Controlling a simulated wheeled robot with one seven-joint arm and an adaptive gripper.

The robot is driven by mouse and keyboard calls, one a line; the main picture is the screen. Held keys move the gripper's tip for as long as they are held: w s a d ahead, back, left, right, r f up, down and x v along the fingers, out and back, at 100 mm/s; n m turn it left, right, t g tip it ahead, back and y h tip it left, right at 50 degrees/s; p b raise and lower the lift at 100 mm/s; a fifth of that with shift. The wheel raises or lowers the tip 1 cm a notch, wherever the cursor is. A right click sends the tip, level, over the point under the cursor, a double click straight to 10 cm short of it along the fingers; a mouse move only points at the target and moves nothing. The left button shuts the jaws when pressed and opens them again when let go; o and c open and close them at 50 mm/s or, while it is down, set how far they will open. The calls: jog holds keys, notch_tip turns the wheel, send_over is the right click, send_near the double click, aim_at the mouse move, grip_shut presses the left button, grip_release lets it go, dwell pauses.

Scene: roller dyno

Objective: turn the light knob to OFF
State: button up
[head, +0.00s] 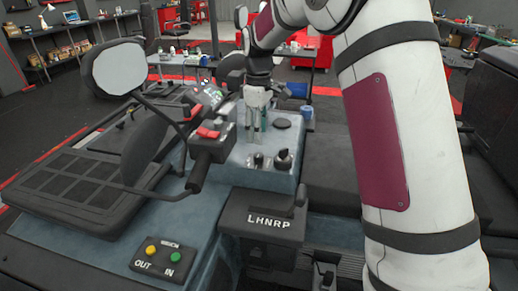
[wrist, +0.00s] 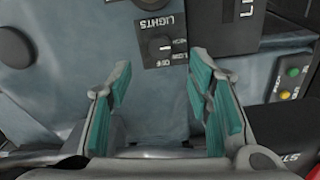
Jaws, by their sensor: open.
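The light knob (wrist: 160,46) is a dark round dial on a small black panel marked LIGHTS (wrist: 153,22), at top centre in the wrist view. Small markings, including OFF, are beside the knob; its exact setting is too small to tell. My gripper (wrist: 158,82) is open and empty, its teal-padded fingers either side of the picture's middle. The knob appears between and beyond the fingertips, with no visible contact. In the head view, my gripper (head: 257,103) points down over the blue-grey console, behind two dark knobs. I cannot tell whether either is the light knob.
The LHNRP shifter box (head: 262,219) stands at the console's front. The OUT/IN button panel (head: 164,259) lies at lower left. Flat console surface surrounds the LIGHTS panel.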

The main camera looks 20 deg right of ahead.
aim_at(259, 155)
notch_tip(259, 155, down, 8)
jog(key=shift+f+p, duration=0.15)
jog(key=shift+p, duration=0.45)
grip_shut()
